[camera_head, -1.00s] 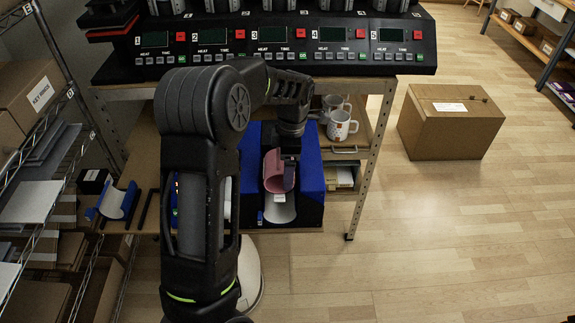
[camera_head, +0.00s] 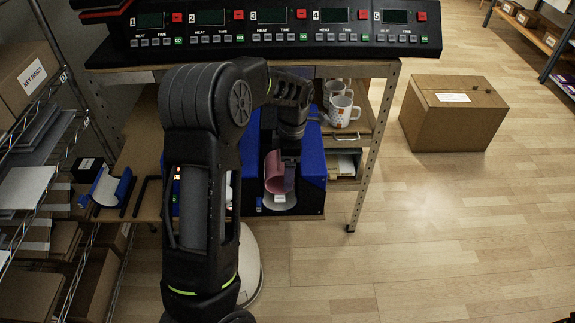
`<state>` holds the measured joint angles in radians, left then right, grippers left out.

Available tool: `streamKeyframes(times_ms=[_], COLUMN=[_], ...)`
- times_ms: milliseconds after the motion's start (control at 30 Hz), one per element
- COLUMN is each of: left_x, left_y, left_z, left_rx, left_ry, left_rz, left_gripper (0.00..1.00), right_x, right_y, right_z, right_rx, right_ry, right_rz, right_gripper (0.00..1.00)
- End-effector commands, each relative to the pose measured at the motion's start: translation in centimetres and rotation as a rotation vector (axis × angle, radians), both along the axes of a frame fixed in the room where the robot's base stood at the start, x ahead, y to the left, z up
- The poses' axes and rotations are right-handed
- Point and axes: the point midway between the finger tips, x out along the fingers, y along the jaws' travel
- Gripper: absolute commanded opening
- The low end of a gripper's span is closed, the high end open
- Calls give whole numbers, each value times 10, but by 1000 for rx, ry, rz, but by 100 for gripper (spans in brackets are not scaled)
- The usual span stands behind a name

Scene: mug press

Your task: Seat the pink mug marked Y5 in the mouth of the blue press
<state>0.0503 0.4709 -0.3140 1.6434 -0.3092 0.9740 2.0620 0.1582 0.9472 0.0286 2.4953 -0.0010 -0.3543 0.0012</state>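The pink mug (camera_head: 273,171) is in front of the blue press (camera_head: 312,166), over its middle opening. My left gripper (camera_head: 290,160) is at the right part of the mug and appears shut on it; the fingertips are small and dark. A curved pale grey pad (camera_head: 281,201) of the press shows just below the mug. I cannot tell whether the mug touches the press, and the Y5 mark cannot be read. My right gripper is not in view.
A black console (camera_head: 270,40) with several numbered displays stands above. Mugs (camera_head: 341,111) stand on the shelf right of the press. A blue-sided part with a grey curved pad (camera_head: 106,188) lies at the left. A cardboard box (camera_head: 452,115) stands on the open floor.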

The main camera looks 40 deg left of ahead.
Motion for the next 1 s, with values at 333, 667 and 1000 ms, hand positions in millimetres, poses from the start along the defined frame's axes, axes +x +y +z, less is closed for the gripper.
streamKeyframes(times_ms=[333, 667, 1000], left_x=[-3, -4, -1], left_y=[-1, 0, 1], left_z=[-33, -58, -64], left_rx=[-3, -6, -1], left_ry=[11, 13, 1], left_rz=[0, 6, 2], left_gripper=[18, 18, 18], right_x=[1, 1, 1], right_y=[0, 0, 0], right_z=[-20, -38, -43], right_rx=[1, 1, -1], right_ry=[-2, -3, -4], right_rz=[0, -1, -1], right_gripper=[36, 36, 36])
